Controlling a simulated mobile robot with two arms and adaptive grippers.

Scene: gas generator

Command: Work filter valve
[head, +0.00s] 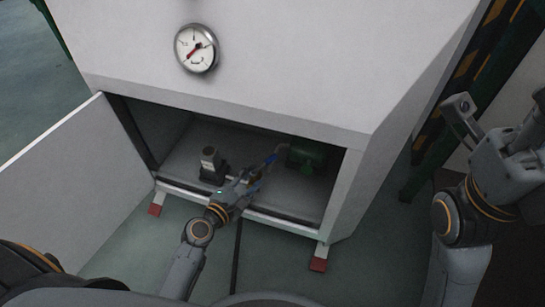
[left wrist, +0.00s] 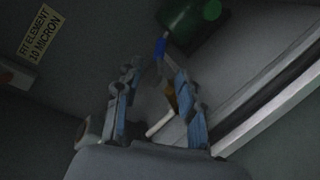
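The filter valve has a small blue handle, which shows in the head view (head: 271,158) and the left wrist view (left wrist: 160,47). A brass-coloured body (left wrist: 171,95) and a pale pipe (left wrist: 161,122) show in the left wrist view. My left gripper (head: 258,172) reaches inside the cabinet at the valve. In the left wrist view its fingers (left wrist: 148,72) stand apart, with the handle just past the tips and the brass part near the right finger. I cannot tell whether they touch. My right gripper (head: 501,108) is open and empty, outside at the right.
The pale cabinet (head: 280,60) has a gauge (head: 196,48) and an open door (head: 75,180) at the left. Inside are a green cylinder (head: 307,156) right of the valve and a grey-topped fitting (head: 210,164) to its left. The cabinet's lower sill (head: 285,222) runs below my left gripper.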

